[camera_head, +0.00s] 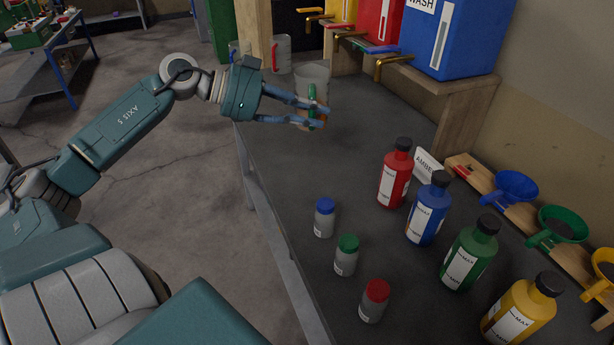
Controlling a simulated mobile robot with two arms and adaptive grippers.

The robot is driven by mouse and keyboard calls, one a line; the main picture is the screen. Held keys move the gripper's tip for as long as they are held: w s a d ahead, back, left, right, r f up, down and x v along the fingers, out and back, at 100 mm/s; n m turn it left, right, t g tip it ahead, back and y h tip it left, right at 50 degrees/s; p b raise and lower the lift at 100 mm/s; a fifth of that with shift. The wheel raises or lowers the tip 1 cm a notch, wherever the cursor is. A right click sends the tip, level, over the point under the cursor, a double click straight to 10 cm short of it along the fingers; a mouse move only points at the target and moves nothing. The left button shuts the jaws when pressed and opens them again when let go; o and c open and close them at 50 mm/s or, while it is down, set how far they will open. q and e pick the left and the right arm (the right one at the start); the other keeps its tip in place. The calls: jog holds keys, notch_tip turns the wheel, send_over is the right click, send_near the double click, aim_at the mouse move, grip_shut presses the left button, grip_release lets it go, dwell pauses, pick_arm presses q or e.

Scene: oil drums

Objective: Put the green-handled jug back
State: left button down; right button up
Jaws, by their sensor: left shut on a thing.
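The green-handled jug (312,76) is a clear jug at the far end of the dark bench. Its green handle faces me, and something orange shows low in it. My left gripper (312,113) is shut on the jug at its green handle. The jug looks upright; I cannot tell whether its base touches the bench. My right gripper is not in view.
Red, blue, green and yellow bottles (427,208) stand along the right of the bench (300,165). Small capped jars (346,255) stand near the front edge. Coloured drums (455,38) with brass taps (393,62) sit on a wooden shelf. The middle bench is clear.

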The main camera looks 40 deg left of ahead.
pick_arm(q)
notch_tip(320, 180, down, 19)
jog(key=shift+p, duration=0.55)
jog(key=shift+s, duration=0.1)
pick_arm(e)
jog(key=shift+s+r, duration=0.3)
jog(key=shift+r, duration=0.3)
pick_arm(q)
jog(key=c, duration=1.6)
grip_release()
jog(key=shift+f, duration=0.15)
jog(key=b+v, duration=0.1)
jog(key=v, duration=1.1)
jog(key=shift+r, duration=0.25)
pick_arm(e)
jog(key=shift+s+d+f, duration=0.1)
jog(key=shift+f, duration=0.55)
